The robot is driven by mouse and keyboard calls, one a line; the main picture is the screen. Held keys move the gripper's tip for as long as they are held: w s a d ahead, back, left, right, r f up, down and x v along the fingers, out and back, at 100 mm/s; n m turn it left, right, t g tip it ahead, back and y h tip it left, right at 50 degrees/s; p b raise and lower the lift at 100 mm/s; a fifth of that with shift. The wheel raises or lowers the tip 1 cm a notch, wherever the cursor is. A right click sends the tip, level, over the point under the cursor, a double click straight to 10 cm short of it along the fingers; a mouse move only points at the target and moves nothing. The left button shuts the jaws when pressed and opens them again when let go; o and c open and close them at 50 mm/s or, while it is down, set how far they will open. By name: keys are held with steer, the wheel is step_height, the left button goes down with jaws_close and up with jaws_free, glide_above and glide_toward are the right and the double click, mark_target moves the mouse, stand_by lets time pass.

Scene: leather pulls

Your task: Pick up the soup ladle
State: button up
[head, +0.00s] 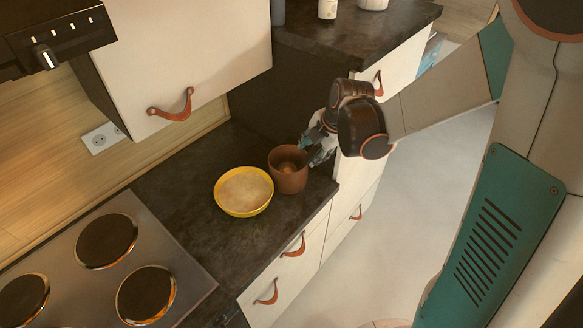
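No soup ladle can be clearly made out. A brown pot (288,181) stands on the dark counter near its right end, with a small tan shape (288,167) inside that is too small to identify. My gripper (309,154) is at the right rim of the pot, reaching in from the right. Its two fingertips look apart, with nothing visible between them. Whether a fingertip touches the rim cannot be told.
A yellow bowl (243,192) stands just left of the pot. A stove (94,262) with round hotplates is at lower left. A white cabinet (190,62) hangs above the counter (190,205). A higher dark shelf (350,38) holds containers. The floor (400,220) at right is clear.

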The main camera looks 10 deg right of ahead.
steer(key=shift+x, duration=1.7)
jaws_close()
steer(key=shift+r, duration=0.1)
